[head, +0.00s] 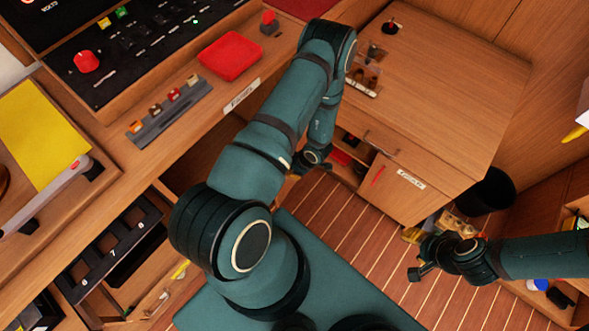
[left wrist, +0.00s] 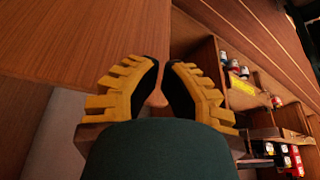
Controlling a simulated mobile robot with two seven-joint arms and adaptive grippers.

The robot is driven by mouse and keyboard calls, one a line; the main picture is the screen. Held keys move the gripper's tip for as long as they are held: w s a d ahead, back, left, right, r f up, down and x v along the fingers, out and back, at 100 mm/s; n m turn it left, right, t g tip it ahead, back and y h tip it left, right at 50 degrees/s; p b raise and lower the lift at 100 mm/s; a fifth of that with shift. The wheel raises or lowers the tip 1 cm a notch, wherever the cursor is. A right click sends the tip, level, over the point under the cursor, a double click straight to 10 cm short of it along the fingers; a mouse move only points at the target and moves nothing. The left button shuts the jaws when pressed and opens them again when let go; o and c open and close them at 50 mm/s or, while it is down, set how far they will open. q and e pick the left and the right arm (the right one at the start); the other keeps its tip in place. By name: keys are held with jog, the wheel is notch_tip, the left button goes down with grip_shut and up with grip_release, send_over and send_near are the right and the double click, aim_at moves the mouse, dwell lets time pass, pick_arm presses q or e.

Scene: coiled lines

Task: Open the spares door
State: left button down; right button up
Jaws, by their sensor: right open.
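In the head view, a wooden door (head: 402,193) with a red upright handle (head: 377,176) and a white label (head: 411,179) is closed on the front of the wooden cabinet. The label is too small to read, so I cannot tell if it is the spares door. My left gripper (head: 313,165) is low, left of this door, by an open shelf compartment. In the left wrist view its yellow and black fingers (left wrist: 162,85) have a narrow gap with a tan patch behind or between them; I see no clear grasp. My right gripper (head: 416,260) is open and empty, below the door.
The cabinet top (head: 450,80) carries a small rack (head: 366,72) and a black-red knob-like item. A black bin (head: 486,190) stands right of the door. The striped floor (head: 330,215) before the cabinet is clear. Shelves with jars (left wrist: 233,67) show in the left wrist view.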

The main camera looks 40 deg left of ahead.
pick_arm(q)
jog(key=s+p+v, duration=0.1)
jog(key=p+v, duration=0.2)
jog(key=v, duration=0.7)
jog(key=shift+d, duration=0.3)
jog(key=s+d+r+m+t+h, duration=0.1)
jog(key=d+r+m+h, duration=0.3)
jog(key=d+m, duration=0.5)
jog(key=s+d+r+m+t+h, duration=0.2)
jog(key=d+r+m+h, duration=0.1)
jog(key=d+r+m, duration=0.5)
jog(key=d+m, duration=0.2)
jog(key=m, duration=0.2)
jog(key=shift+m+t+h, duration=0.3)
jog(key=shift+h, duration=0.1)
jog(key=shift+d+r, duration=0.1)
jog(key=shift+r, duration=0.05)
